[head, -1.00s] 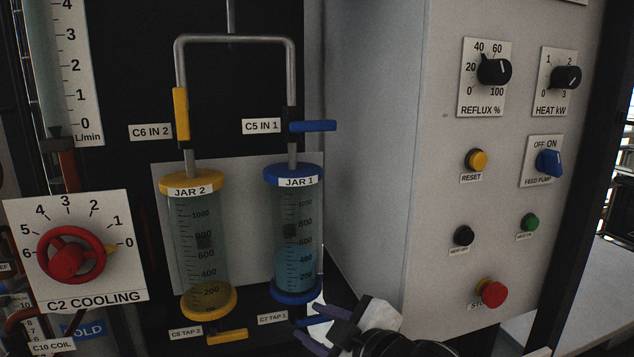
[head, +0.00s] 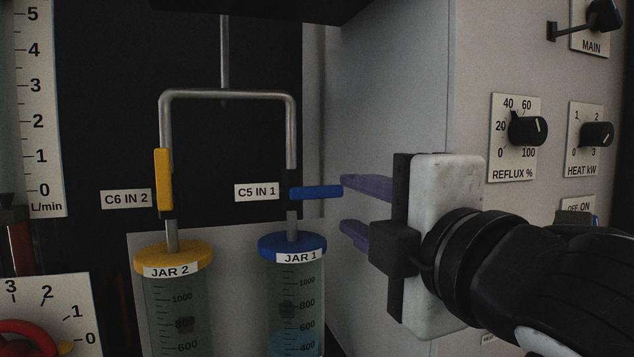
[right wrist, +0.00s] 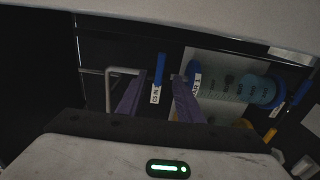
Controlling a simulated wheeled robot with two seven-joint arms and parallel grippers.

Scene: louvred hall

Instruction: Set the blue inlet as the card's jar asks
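The blue inlet handle (head: 316,192), beside the C5 IN 1 label (head: 257,192), lies horizontal across the upright pipe above jar 1 (head: 292,280). My right gripper (head: 345,205) is open, its two purple fingers pointing left at the handle's free end. The upper fingertip is level with the handle's tip; whether they touch I cannot tell. In the right wrist view the blue handle (right wrist: 160,68) shows ahead of and between the spread fingers. Jar 1 holds blue liquid low in the visible part; its bottom is cut off. My left gripper is not in view. No task card is readable.
The yellow handle (head: 163,180) at C6 IN 2 stands vertical above jar 2 (head: 172,290). A bent grey pipe (head: 228,94) joins both inlets. The panel with the REFLUX knob (head: 528,128) is behind my right arm. The red cooling wheel (head: 25,338) is at lower left.

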